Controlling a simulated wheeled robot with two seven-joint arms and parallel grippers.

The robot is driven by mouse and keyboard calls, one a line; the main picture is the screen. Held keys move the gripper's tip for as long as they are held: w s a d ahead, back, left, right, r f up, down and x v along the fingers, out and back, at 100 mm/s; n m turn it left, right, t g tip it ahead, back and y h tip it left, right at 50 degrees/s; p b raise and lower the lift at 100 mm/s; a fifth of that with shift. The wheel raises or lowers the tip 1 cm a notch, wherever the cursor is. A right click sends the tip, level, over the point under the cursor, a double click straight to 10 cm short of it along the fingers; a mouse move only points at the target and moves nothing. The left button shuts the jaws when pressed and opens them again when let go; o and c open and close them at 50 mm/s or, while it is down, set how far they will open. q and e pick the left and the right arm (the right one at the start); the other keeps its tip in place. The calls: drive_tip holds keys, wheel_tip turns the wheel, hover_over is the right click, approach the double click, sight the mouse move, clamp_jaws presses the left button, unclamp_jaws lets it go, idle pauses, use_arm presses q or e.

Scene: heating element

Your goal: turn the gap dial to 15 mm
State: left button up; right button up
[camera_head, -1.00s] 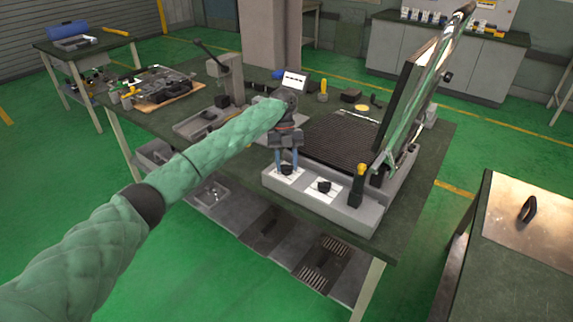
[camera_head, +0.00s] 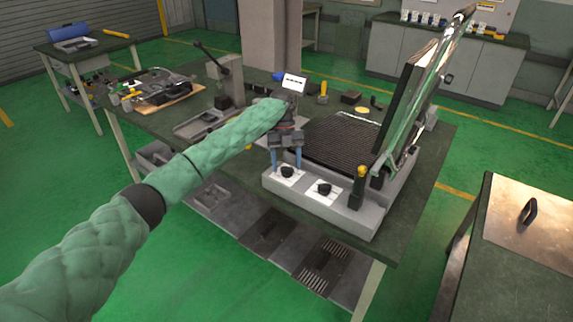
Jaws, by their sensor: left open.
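A grey press with a ribbed plate (camera_head: 345,141) and a raised lid (camera_head: 408,95) stands on the dark table. Its front panel (camera_head: 339,214) carries two black dials on white labels, a left dial (camera_head: 287,171) and a right dial (camera_head: 324,188). The label markings are too small to read, so I cannot tell which is the gap dial or what it is set to. My left gripper (camera_head: 286,166) points down at the left dial, with its blue fingers open on either side just above or around it; contact is unclear. My right gripper is not in view.
A black post with a yellow top (camera_head: 359,187) stands right of the dials. A small white display (camera_head: 294,83) is behind my left wrist. A metal-topped table (camera_head: 535,216) is at the right. The table's front left has free room.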

use_arm(q)
drive_tip(key=b+v, duration=0.1)
drive_tip(key=v, duration=0.4)
drive_tip(key=shift+w+r, duration=0.2)
drive_tip(key=shift+r, duration=0.15)
drive_tip(key=shift+w+a+r, duration=0.1)
drive_tip(key=shift+w+r, duration=0.15)
drive_tip(key=shift+r, duration=0.45)
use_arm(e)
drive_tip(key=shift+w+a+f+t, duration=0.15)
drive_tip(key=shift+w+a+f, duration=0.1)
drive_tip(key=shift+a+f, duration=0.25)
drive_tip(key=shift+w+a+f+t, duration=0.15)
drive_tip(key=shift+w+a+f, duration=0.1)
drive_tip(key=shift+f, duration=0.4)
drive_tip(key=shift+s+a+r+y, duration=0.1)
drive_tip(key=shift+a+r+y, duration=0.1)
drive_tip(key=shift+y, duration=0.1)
